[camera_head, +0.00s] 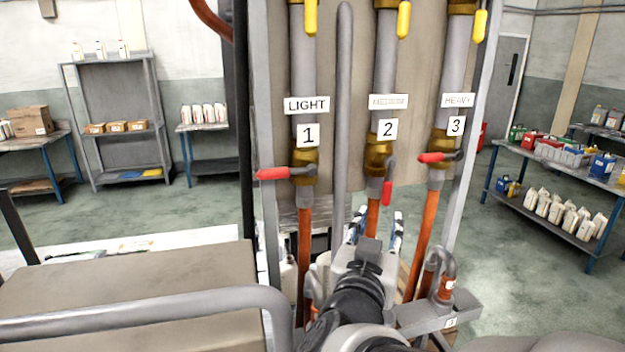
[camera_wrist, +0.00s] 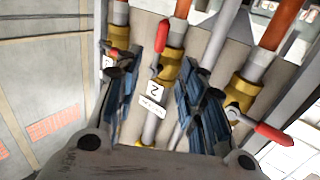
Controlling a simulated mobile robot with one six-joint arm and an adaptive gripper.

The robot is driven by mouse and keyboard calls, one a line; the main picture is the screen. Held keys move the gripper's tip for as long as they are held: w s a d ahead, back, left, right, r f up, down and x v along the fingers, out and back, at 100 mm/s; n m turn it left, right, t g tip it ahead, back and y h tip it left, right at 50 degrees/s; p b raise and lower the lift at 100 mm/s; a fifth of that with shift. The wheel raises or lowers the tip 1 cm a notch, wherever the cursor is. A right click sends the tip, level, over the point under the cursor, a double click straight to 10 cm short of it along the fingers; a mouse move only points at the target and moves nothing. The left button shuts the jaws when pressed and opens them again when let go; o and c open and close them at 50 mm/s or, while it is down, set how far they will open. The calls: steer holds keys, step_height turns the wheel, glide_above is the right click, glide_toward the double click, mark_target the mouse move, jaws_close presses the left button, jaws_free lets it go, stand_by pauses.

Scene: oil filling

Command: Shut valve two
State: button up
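Valve two has a brass body (camera_head: 377,158) and a red lever (camera_head: 387,192) that hangs down along its pipe, under the "2" tag (camera_head: 388,129). In the wrist view, which is turned over, its red lever (camera_wrist: 162,34) points up and its "2" tag (camera_wrist: 154,92) is upside down. My gripper (camera_head: 379,214) is just below the lever in the head view, fingers apart and empty. In the wrist view, valve two appears between the spread fingers of my gripper (camera_wrist: 160,68). I see no contact with the lever; the exact depth gap is unclear.
Valve one's red lever (camera_head: 273,174) and valve three's red lever (camera_head: 432,157) lie crosswise to their pipes, on either side. A grey vertical tube (camera_head: 343,120) stands between pipes one and two. Yellow levers (camera_head: 403,19) are higher up. Shelves with bottles stand far behind.

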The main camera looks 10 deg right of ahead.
mark_target(387, 191)
steer(key=p+x, duration=0.2)
steer(key=x, duration=1.2)
steer(key=shift+w+a+p, duration=0.1)
steer(key=shift+p, duration=0.2)
steer(key=shift+c, duration=0.2)
jaws_close()
